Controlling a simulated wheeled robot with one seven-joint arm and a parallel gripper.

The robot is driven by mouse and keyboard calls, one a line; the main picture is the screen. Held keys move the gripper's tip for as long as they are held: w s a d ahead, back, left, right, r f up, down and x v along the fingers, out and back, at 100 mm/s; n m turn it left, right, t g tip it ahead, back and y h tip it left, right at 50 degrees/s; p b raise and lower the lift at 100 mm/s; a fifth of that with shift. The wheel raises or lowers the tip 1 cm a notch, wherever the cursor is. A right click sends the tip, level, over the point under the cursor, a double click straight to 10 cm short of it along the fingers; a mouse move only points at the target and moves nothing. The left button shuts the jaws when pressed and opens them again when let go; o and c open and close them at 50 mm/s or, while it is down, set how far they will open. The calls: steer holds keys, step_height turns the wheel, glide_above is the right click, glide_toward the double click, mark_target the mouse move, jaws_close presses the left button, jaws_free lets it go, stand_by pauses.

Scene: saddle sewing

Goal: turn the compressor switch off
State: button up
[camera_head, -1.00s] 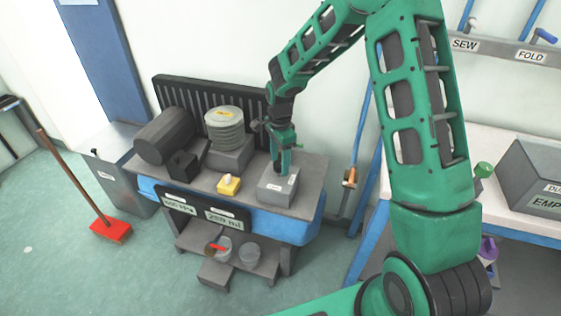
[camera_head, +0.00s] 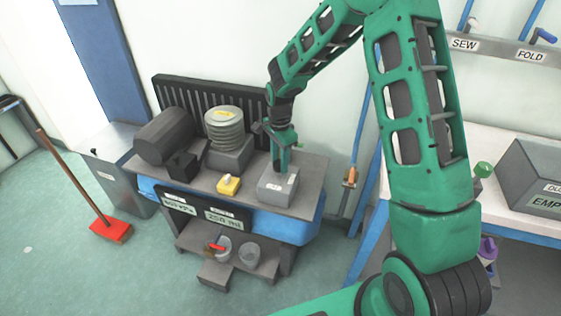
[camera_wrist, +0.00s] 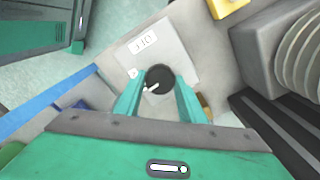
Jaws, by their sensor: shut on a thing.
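The grey switch box (camera_head: 283,190) sits at the right end of the compressor bench, with small white labels on its top. In the wrist view, a dark round knob (camera_wrist: 160,79) with a white pointer mark stands on the box (camera_wrist: 168,50). The pointer slants, and the label beside it is too small to read surely. My green gripper (camera_head: 284,169) reaches down onto the box from above. Its two fingers (camera_wrist: 159,92) are shut on the knob, one on each side. The knob is hidden behind the fingers in the head view.
A yellow block (camera_head: 229,185) stands left of the box. A ribbed cylinder (camera_head: 224,126) and a dark motor drum (camera_head: 165,136) stand farther left on the bench. A black slatted rack (camera_head: 212,93) rises behind.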

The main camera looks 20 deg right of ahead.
steer(key=n, duration=0.4)
steer(key=shift+s, duration=0.1)
steer(key=n, duration=0.4)
steer(key=shift+n, duration=0.4)
steer(key=n, duration=0.4)
steer(key=shift+n, duration=2)
steer(key=shift+s, duration=0.1)
steer(key=o, duration=1)
steer(key=shift+o, duration=0.2)
